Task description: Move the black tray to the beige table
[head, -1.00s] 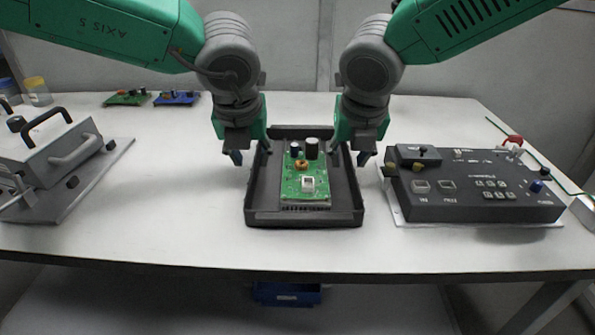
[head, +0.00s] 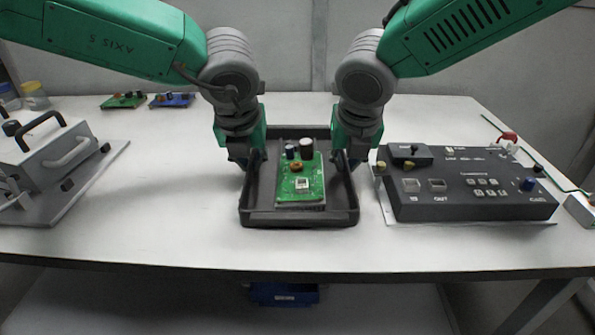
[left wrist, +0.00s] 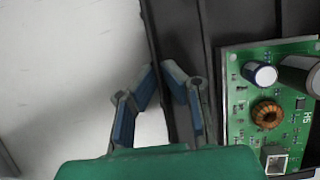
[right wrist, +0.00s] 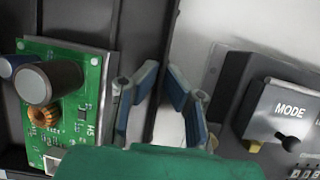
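The black tray (head: 300,218) lies flat on the white table (head: 180,235), with a green circuit board (head: 302,182) in it. My left gripper (head: 250,160) is at the tray's left wall; in the left wrist view its fingertips (left wrist: 161,68) close on either side of that wall. My right gripper (head: 350,162) is at the right wall; in the right wrist view its fingertips (right wrist: 163,68) close on either side of it. The tray also shows in the left wrist view (left wrist: 195,25) and right wrist view (right wrist: 130,25). I cannot make out a beige table.
A black control box (head: 470,190) stands close to the right of the tray. A grey metal fixture (head: 60,165) stands at the left. Two small boards (head: 125,100) lie at the back left. A blue bin (head: 285,293) is below the table. The table is clear in front of the tray.

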